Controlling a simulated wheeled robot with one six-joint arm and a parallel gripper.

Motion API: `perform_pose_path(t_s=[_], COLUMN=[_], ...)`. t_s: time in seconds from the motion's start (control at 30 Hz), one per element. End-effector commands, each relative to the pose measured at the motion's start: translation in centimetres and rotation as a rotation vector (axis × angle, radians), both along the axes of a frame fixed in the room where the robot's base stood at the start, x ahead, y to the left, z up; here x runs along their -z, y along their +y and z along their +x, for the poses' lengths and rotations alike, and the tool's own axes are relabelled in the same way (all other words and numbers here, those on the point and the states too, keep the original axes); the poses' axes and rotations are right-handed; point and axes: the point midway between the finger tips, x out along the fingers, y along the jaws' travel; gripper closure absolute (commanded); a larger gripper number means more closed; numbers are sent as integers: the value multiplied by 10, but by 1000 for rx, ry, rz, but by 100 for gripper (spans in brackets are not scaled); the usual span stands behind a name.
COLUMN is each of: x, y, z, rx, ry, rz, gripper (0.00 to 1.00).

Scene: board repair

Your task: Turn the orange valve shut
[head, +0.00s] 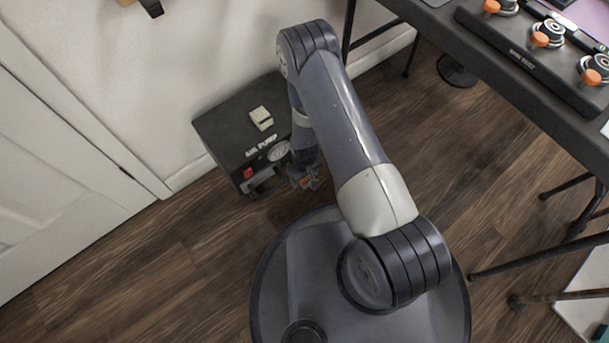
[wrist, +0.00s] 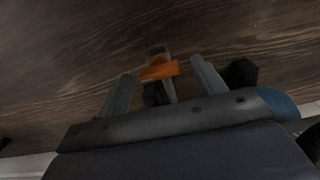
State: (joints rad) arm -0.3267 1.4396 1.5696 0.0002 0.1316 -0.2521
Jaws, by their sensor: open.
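The orange valve (wrist: 158,69) shows in the wrist view as a small orange handle on a grey stem. In the head view it is a small orange spot (head: 309,183) at the lower right of the black air pump box, partly hidden by my arm. My gripper (wrist: 161,67) is open, with one finger to the left and one to the right of the valve handle. Gaps show on both sides, and I cannot tell how far the fingertips are from it in depth. In the head view my gripper is mostly hidden behind my arm.
The air pump box (head: 222,125) stands on the wood floor against the white wall, with a gauge (head: 278,151) and a red button (head: 248,173). A black table (head: 440,25) with a tool tray (head: 520,58) is at the upper right. The floor at lower left is clear.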

Motion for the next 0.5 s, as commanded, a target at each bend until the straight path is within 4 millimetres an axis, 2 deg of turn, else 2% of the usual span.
perform_pose_path(t_s=[0.13,0.23,0.5], x=[-3,-14,-69], y=[0,0,0], z=[0,1,1], rx=[0,0,0], ry=[0,-1,-3], rz=[0,1,1], gripper=[35,35,35])
